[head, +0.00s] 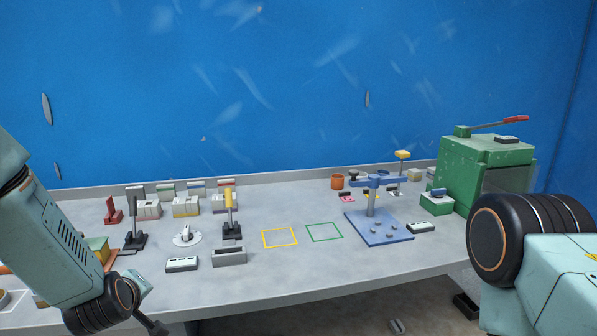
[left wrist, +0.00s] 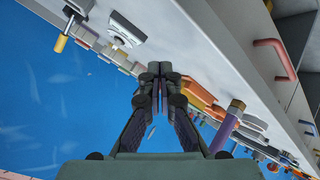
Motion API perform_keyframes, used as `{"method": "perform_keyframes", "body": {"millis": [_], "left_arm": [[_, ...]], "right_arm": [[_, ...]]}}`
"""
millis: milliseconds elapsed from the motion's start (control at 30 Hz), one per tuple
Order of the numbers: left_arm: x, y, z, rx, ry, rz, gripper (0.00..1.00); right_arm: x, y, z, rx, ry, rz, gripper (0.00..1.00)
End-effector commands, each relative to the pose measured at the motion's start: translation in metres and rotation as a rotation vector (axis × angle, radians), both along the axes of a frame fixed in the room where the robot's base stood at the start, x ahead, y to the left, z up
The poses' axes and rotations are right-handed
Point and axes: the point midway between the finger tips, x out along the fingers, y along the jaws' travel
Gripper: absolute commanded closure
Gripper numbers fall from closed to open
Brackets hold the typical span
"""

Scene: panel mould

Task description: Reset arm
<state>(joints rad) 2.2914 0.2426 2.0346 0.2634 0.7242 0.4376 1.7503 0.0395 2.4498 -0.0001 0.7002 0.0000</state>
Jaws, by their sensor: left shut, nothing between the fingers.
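My left arm comes in from the left in the head view, with its wrist low over the front left of the grey table (head: 290,275). Only a dark part of my left gripper (head: 152,325) shows there, near the table's front edge. In the left wrist view my left gripper (left wrist: 160,70) has its fingertips together with nothing between them. My right arm shows at the right of the head view, but its gripper is out of the picture.
Levers, a yellow-handled one (head: 229,210) among them, and small boxes stand at the table's left. Yellow (head: 279,238) and green (head: 324,232) outlined squares are empty. A blue stand (head: 378,228) and a green machine (head: 488,165) are at the right.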

Motion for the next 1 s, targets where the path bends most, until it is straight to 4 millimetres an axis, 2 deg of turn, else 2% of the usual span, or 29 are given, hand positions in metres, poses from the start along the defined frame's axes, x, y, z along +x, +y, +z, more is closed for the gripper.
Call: {"method": "perform_keyframes", "body": {"millis": [33, 100, 167, 300, 367, 500, 600, 700, 833, 1000], "left_arm": [[-0.022, -0.012, -0.03, 0.048, 0.078, -0.076, 1.0], [-0.052, -0.026, -0.063, 0.111, 0.177, -0.186, 1.0], [-0.079, -0.037, -0.089, 0.157, 0.258, -0.279, 1.0], [-0.149, -0.06, -0.146, 0.228, 0.439, -0.484, 1.0], [-0.181, -0.068, -0.167, 0.246, 0.513, -0.568, 1.0], [-0.262, -0.085, -0.209, 0.25, 0.68, -0.741, 1.0], [-0.316, -0.093, -0.231, 0.226, 0.786, -0.823, 1.0], [-0.358, -0.097, -0.247, 0.199, 0.87, -0.865, 1.0], [-0.386, -0.098, -0.261, 0.182, 0.931, -0.887, 1.0], [-0.393, -0.098, -0.264, 0.176, 0.946, -0.89, 1.0]], "right_arm": [[0.0, 0.0, -0.005, 0.0, 0.0, 0.0, 0.6], [0.0, 0.0, -0.009, 0.0, 0.0, 0.0, 0.6], [0.0, 0.0, -0.013, 0.0, 0.001, -0.001, 0.6], [0.0, 0.0, -0.022, 0.0, 0.001, -0.001, 0.6], [-0.001, 0.0, -0.026, 0.0, 0.001, -0.001, 0.6], [-0.001, 0.0, -0.036, 0.0, 0.001, 0.0, 0.6], [0.0, 0.0, -0.044, 0.0, 0.001, 0.0, 0.6], [-0.001, 0.0, -0.05, 0.0, 0.001, -0.001, 0.6], [-0.001, 0.0, -0.055, 0.0, 0.001, -0.001, 0.6], [-0.001, 0.0, -0.056, 0.0, 0.001, -0.001, 0.6]]}}
